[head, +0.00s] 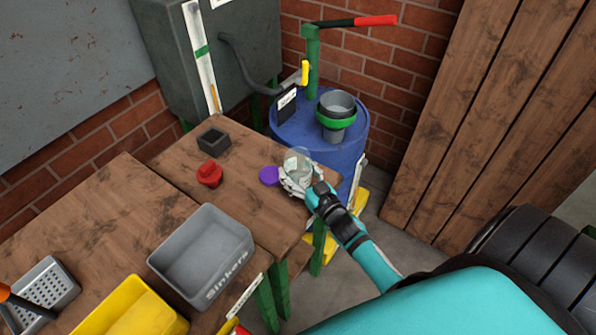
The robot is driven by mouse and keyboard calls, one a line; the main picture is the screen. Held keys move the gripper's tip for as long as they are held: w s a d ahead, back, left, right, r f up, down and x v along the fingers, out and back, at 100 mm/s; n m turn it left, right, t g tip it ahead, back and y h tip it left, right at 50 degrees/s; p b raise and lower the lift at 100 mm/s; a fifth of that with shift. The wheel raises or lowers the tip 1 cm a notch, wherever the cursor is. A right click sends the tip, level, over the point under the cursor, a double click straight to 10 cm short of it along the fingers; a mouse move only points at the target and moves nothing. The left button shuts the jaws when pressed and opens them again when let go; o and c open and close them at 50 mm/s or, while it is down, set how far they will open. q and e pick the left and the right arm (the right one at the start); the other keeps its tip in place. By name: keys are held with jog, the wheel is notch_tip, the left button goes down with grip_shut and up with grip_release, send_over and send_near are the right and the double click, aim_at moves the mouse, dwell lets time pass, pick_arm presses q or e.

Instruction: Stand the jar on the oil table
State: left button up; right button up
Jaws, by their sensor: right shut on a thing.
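A clear glass jar (296,163) is in my right gripper (297,182), upright or nearly so, at the right end of the wooden table (255,208). The gripper's pale fingers are shut around its lower part. I cannot tell whether the jar's base touches the tabletop. A purple disc (269,176), perhaps a lid, lies on the table just left of the jar. My left gripper is not in view.
A red object (209,173) and a dark square box (214,139) stand on the table. A grey bin (203,255) marked "Sinkers" and a yellow bin (128,305) are nearer. A blue drum (318,135) with a funnel (336,110) stands behind the table's right end.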

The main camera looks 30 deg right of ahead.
jog(key=shift+f, duration=0.15)
jog(key=o, duration=1.5)
jog(key=shift+s, duration=0.15)
jog(key=s+b, duration=0.1)
jog(key=s, duration=1)
jog(key=shift+s, duration=0.4)
